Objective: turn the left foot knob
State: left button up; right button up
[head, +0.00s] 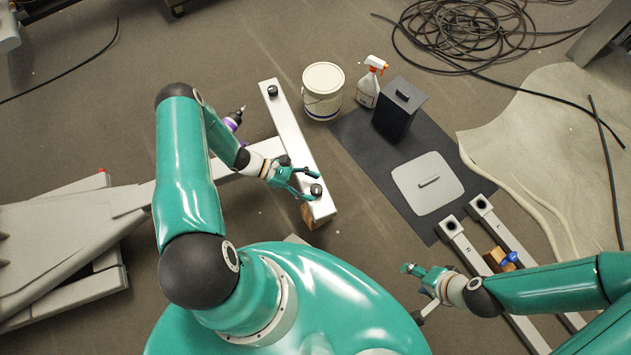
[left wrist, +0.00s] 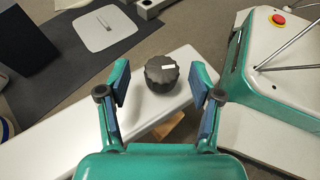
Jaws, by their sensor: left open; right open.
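A black ribbed foot knob (head: 316,190) sits on the near end of the white crossbar (head: 298,145). In the left wrist view the knob (left wrist: 162,72) shows a small white mark on top. My left gripper (head: 308,183) is open, its fingers on either side of this knob; in the left wrist view (left wrist: 160,88) gaps show between knob and pads. A second black knob (head: 272,91) sits at the crossbar's far end. My right gripper (head: 422,277) is open and empty, away from the crossbar.
A wooden block (head: 315,216) lies under the crossbar's near end. A dark mat (head: 372,154) carries a black box (head: 397,112) and a grey plate (head: 427,200).

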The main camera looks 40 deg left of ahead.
pick_arm(q)
jog(key=shift+x, duration=1.25)
